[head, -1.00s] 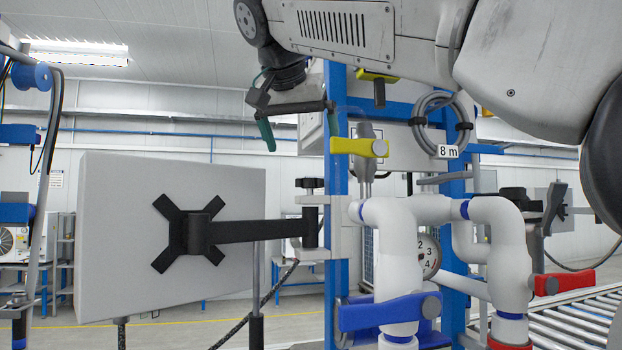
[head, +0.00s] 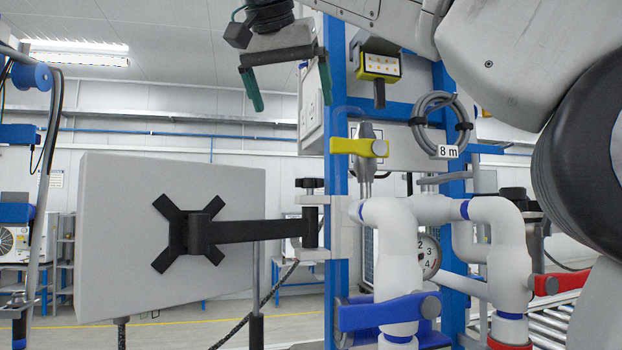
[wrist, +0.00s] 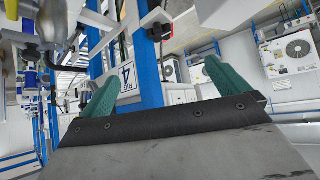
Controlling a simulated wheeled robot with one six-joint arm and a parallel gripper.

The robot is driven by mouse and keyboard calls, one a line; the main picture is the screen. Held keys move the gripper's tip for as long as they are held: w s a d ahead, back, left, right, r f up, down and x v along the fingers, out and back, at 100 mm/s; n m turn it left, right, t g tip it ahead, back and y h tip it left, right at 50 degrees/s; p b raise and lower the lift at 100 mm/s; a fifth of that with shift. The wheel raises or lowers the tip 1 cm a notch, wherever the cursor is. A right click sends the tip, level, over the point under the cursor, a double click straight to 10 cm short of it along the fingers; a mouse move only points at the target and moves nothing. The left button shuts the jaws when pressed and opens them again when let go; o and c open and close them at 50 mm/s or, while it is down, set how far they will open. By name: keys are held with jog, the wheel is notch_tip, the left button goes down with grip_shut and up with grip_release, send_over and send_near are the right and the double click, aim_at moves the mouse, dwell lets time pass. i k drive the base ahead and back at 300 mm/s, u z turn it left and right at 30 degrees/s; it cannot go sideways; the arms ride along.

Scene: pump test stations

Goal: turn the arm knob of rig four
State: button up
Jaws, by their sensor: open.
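The arm knob (head: 310,184) is a small black knob on top of a clamp at the left side of a blue post (head: 336,130). From that clamp a black arm (head: 255,230) reaches left to the back of a grey box-like panel (head: 120,240). My gripper (head: 291,105) is open and empty, with green fingers pointing down, above the knob and slightly to its left, clear of it. In the wrist view both fingers of my gripper (wrist: 161,88) are spread apart. A white sign reading RIG 4 (wrist: 125,76) shows between them.
White pipes (head: 395,250) with a blue lever (head: 385,312), a red lever (head: 565,281) and a gauge (head: 429,257) stand right of the post. A yellow lever (head: 358,147) and a coiled grey hose (head: 440,120) are higher up. Open space lies left of the knob, above the black arm.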

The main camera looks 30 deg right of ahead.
aim_at(310, 184)
jog(key=k, duration=1)
